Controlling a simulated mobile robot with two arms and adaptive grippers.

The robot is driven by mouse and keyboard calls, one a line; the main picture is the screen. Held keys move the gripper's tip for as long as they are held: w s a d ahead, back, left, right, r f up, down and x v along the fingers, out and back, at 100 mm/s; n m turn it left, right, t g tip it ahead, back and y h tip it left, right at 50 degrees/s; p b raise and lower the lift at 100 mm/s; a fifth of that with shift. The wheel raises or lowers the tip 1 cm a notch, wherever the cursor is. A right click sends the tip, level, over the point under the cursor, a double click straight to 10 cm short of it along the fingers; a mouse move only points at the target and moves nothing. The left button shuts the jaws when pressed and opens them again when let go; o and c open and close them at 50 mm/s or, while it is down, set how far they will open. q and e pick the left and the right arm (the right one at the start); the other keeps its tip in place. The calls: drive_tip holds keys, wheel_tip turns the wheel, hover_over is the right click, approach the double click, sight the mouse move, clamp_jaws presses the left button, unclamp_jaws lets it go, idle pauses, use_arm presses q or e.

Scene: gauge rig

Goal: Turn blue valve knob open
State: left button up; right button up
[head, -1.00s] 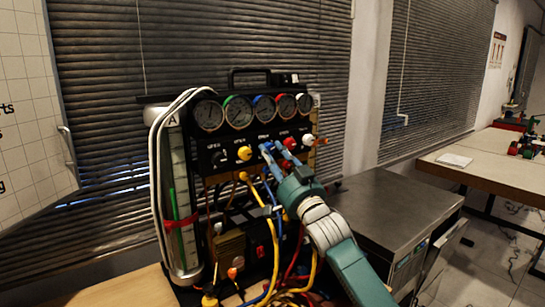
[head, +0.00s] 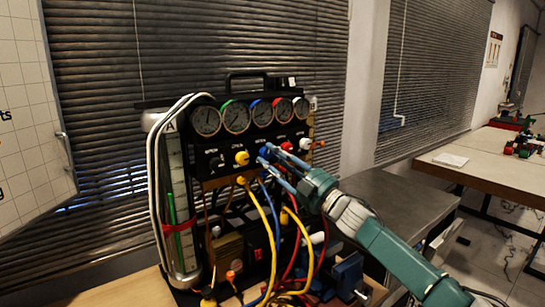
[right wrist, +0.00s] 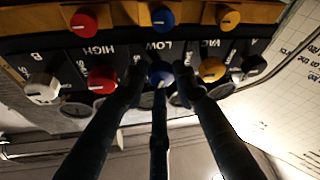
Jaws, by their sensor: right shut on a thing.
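The blue valve knob (head: 264,151) sits on the black gauge panel, between the yellow knob (head: 242,158) and the red knob (head: 287,147). My right gripper (head: 270,157) reaches in from the lower right, with its fingertips at the blue knob. In the right wrist view the blue knob (right wrist: 160,76) lies between the fingers (right wrist: 160,82) under the LOW label, which reads upside down. The fingers are shut on it and cover part of it. The knob's pointer is hard to read. My left gripper is not in view.
A row of gauges (head: 235,117) tops the panel. A white knob (head: 305,144) is at its right. Yellow, blue and red hoses (head: 270,222) hang below, close to my arm. A grey cabinet (head: 390,205) stands to the right.

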drive_tip(key=shift+n+g+y, duration=0.3)
drive_tip(key=shift+n+g, duration=0.5)
drive_tip(key=shift+n, duration=1)
drive_tip(key=shift+f+n, duration=0.1)
drive_tip(key=shift+n, duration=0.2)
drive_tip(key=o, duration=1.1)
drive_tip(key=shift+a, duration=0.1)
drive_tip(key=shift+s+d, duration=0.25)
drive_tip(key=shift+d, duration=0.25)
drive_tip(key=v, duration=1.1)
drive_tip(key=shift+a, duration=0.1)
